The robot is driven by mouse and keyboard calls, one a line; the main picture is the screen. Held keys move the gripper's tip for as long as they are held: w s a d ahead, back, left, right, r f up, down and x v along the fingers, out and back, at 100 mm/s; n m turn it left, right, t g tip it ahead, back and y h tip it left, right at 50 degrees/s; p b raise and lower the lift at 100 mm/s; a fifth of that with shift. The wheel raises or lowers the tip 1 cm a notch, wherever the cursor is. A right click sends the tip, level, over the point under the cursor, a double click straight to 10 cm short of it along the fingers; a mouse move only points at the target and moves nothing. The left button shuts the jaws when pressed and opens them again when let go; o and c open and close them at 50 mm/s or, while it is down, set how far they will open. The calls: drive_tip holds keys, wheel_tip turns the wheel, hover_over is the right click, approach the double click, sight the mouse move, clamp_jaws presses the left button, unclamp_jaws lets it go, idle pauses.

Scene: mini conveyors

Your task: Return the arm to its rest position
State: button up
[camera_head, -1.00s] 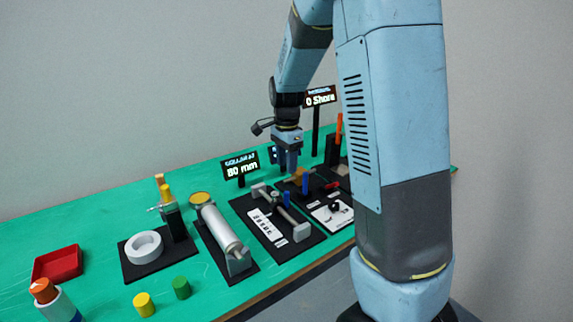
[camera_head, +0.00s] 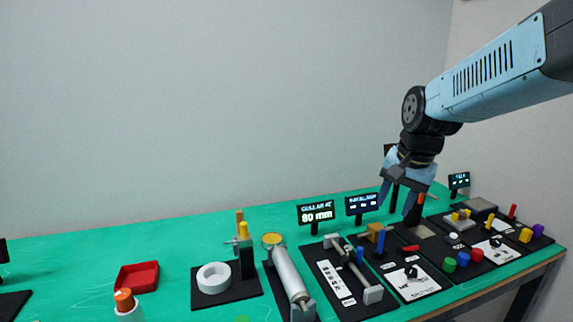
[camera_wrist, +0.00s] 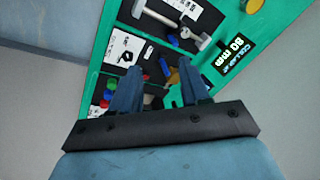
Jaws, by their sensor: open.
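My gripper (camera_head: 402,197) hangs from my blue arm above the right part of the green table (camera_head: 80,262) in the head view, over the row of stations. In the wrist view my gripper (camera_wrist: 157,75) shows two blue fingers held apart, with nothing between them. The table with its stations lies beyond the fingers, and the gripper appears clear of it.
A station with a grey bar (camera_head: 358,270), a silver cylinder (camera_head: 287,275), a white ring (camera_head: 213,277) and a red tray (camera_head: 137,277) stand left of my gripper. Display signs, including one reading 80 mm (camera_head: 316,214), rise behind. Coloured pegs stand at the right. The far-left tabletop is mostly bare.

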drive_tip(key=s+r+n+t, duration=0.1)
drive_tip(key=s+n, duration=0.2)
drive_tip(key=s, duration=0.3)
drive_tip(key=s+r+n+t+h, duration=0.1)
drive_tip(key=s+r+n, duration=0.1)
drive_tip(key=s, duration=0.5)
drive_tip(key=shift+n+t, duration=0.3)
drive_tip(key=shift+n, duration=0.4)
drive_tip(key=shift+s, duration=0.1)
drive_tip(key=shift+c, duration=0.4)
idle(0.6)
